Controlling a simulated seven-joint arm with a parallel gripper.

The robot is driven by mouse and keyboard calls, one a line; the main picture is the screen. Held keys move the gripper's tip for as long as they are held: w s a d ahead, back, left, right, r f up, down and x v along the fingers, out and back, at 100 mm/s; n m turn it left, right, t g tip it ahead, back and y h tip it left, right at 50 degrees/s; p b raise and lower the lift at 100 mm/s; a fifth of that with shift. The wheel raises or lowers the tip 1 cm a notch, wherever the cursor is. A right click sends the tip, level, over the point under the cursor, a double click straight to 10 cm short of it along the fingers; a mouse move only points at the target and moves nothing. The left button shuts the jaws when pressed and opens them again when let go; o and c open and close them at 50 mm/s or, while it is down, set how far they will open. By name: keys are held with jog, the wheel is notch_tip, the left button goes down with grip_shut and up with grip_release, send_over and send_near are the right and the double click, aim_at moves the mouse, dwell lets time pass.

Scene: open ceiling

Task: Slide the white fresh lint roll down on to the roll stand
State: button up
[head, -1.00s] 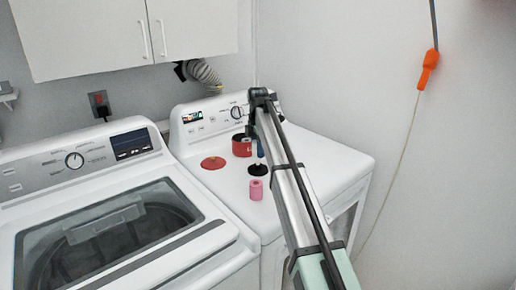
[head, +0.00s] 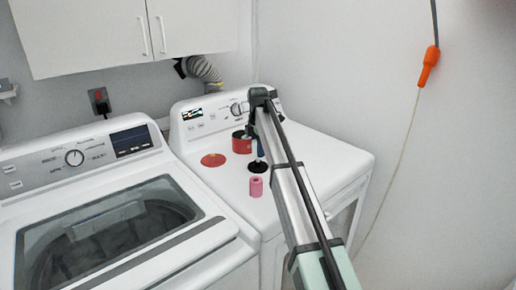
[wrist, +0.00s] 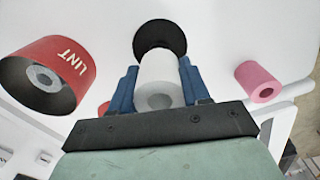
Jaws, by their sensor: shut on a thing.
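The white lint roll (wrist: 158,72) is between the two blue fingers of my gripper (wrist: 158,82), which is shut on it. The near end of the roll shows a grey core. The black round base of the roll stand (wrist: 160,32) lies directly beyond the roll's far end in the wrist view. In the head view the stand's black base (head: 258,168) is on the dryer top, just below my gripper (head: 261,152). The stand's post is hidden, so I cannot tell whether it is inside the roll or how large any gap is.
A pink roll (head: 256,187) stands in front of the stand. A red tin marked LINT (wrist: 60,80) stands behind it, and a flat red disc (head: 213,160) lies to the left. The dryer top (head: 335,158) is clear to the right.

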jog(key=o, duration=1.1)
